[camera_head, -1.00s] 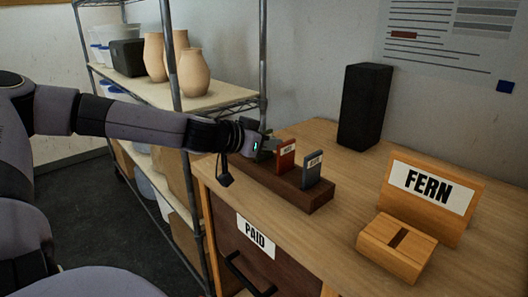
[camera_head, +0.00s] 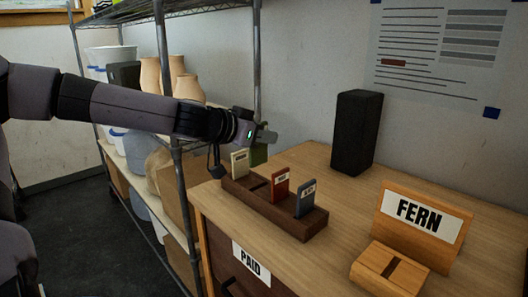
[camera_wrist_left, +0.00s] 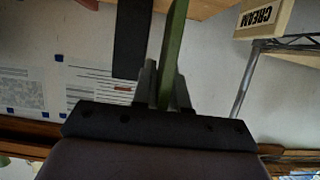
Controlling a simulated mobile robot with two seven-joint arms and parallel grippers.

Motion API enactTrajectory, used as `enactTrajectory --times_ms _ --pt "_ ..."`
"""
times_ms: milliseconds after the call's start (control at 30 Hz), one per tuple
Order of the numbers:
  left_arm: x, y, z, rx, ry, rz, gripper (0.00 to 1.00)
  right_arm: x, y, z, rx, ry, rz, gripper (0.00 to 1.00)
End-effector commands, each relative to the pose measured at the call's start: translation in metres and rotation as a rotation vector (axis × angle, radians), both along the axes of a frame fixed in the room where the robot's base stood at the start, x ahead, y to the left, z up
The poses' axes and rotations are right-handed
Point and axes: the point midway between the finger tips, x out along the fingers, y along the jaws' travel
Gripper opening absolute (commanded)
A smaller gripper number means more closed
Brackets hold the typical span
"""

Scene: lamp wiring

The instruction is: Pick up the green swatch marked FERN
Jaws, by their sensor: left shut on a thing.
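The green swatch (camera_head: 259,154) is held by my left gripper (camera_head: 266,138), above the dark wooden rack (camera_head: 290,222). The gripper covers part of it, and I cannot read its label. In the left wrist view the green swatch (camera_wrist_left: 174,50) stands edge-on between the fingers of the left gripper (camera_wrist_left: 166,82). The rack also holds a cream swatch (camera_head: 240,163), a red swatch (camera_head: 280,184) and a blue-grey swatch (camera_head: 312,199). The cream one shows in the left wrist view as CREAM (camera_wrist_left: 264,17). My right gripper is out of view.
A slotted wooden block (camera_head: 378,273) stands before a FERN sign (camera_head: 418,213) on the table's right. A black box (camera_head: 356,132) stands at the back. A wire shelf (camera_head: 130,14) with vases (camera_head: 188,87) is at the left. Open tabletop lies between rack and sign.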

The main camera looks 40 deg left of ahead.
Motion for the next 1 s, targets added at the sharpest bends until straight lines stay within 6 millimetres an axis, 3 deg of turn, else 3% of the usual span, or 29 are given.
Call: enactTrajectory --times_ms 100,433,1000 --pt "0.000 0.000 0.031 0.007 -0.004 0.000 0.00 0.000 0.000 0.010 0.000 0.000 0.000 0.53" --pt "0.000 0.000 0.092 0.007 -0.002 0.000 0.00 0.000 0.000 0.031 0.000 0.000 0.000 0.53" --pt "0.000 0.000 0.113 0.000 -0.001 -0.001 0.00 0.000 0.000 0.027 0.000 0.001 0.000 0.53"
